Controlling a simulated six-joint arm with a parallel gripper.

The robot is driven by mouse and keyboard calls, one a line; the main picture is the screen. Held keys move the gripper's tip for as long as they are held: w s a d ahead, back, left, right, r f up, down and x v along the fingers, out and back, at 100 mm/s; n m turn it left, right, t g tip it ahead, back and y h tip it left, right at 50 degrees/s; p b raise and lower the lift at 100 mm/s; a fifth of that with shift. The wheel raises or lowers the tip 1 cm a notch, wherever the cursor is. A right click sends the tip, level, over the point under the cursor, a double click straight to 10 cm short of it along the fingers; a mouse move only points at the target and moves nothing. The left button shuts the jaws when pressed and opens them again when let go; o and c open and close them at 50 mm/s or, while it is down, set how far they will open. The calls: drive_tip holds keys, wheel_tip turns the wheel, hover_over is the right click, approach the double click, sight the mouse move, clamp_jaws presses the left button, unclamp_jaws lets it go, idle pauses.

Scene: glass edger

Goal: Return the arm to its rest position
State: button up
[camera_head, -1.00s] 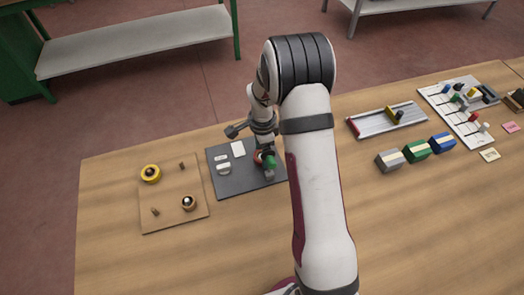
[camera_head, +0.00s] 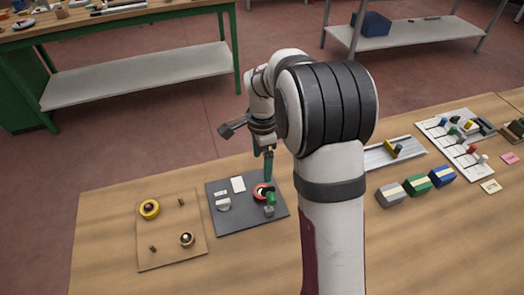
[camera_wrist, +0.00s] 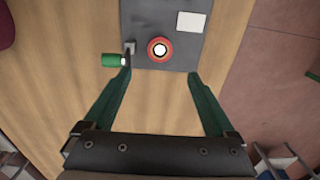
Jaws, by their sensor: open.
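My gripper (camera_wrist: 160,85) is open and empty in the wrist view, its two green fingers wide apart. In the head view my gripper (camera_head: 268,165) hangs above the far right part of a dark grey panel (camera_head: 238,219). The panel carries a red round button with a pale centre (camera_wrist: 160,49), a green-handled part (camera_wrist: 114,60) on a grey mount, and a white plate (camera_wrist: 191,21). The red button (camera_head: 260,192) and green handle (camera_head: 271,199) also show in the head view, just below the fingers. My arm hides part of the table.
Grey, green (camera_head: 417,184) and blue blocks, a grey rail tray (camera_head: 385,155) and a white board of coloured pegs (camera_head: 445,122) stand to the right. The front left table is clear.

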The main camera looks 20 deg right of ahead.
drive_tip(key=s+a+r+n, duration=0.4)
drive_tip(key=s+r+n, duration=0.1)
drive_tip(key=s+r, duration=0.5)
drive_tip(key=s+a+f+n+y, duration=0.1)
drive_tip(key=s+a+n, duration=0.1)
drive_tip(key=s, duration=0.7)
drive_tip(key=s+a+f+n, duration=0.1)
drive_tip(key=s+a+n, duration=0.1)
drive_tip(key=s+n, duration=0.3)
drive_tip(key=s, duration=0.4)
drive_tip(key=shift+s+a+f+n+y, duration=0.2)
drive_tip(key=shift+s+a+n+y, duration=0.1)
drive_tip(key=shift+s+y, duration=0.1)
